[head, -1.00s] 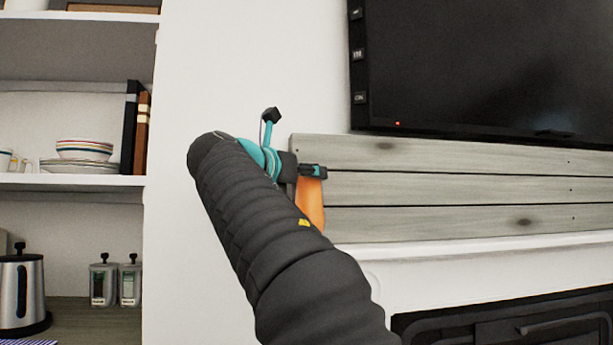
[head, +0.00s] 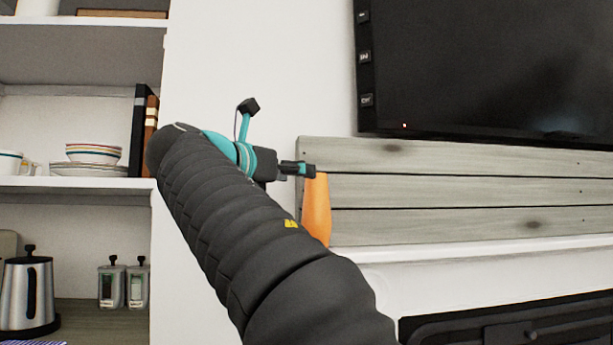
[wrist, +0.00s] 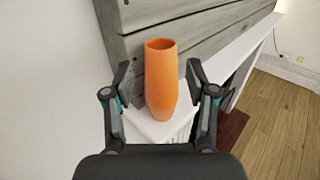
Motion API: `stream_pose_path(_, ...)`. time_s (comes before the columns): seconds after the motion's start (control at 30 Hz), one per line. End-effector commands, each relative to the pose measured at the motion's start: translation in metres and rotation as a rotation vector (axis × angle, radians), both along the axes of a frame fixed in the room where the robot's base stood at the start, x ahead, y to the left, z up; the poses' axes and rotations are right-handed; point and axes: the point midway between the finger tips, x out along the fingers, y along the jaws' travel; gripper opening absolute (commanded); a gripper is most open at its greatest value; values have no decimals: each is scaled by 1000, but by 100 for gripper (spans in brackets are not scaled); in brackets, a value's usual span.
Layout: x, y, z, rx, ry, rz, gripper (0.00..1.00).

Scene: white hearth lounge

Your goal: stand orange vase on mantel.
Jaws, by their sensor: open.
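The orange vase (head: 317,212) stands upright at the left end of the white mantel (head: 470,250), in front of the grey wood planks. In the wrist view the whole vase (wrist: 161,80) shows, with its open mouth up and its base on the white mantel top (wrist: 142,124). My gripper (head: 308,170) is at the height of the vase's top in the head view, just left of it. In the wrist view my gripper (wrist: 160,72) is open, with one finger on each side of the vase and a gap visible on both sides.
Grey planks (head: 450,190) back the mantel, and a black television (head: 490,70) hangs above. A dark fireplace (head: 520,325) is below. Shelves with bowls (head: 93,153), books (head: 143,130) and a kettle (head: 28,290) stand at the left. The mantel right of the vase is clear.

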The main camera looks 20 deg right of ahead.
Motion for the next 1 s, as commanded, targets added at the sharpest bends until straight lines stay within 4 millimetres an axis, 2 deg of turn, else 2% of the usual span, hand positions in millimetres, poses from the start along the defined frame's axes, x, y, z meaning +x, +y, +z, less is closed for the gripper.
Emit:
stream_pose_path(0.1,-11,19,0,0,0,4,57)
stream_pose_path(0.33,-24,38,0,0,0,2,57)
stream_pose_path(1.0,-27,42,0,0,0,-1,57)
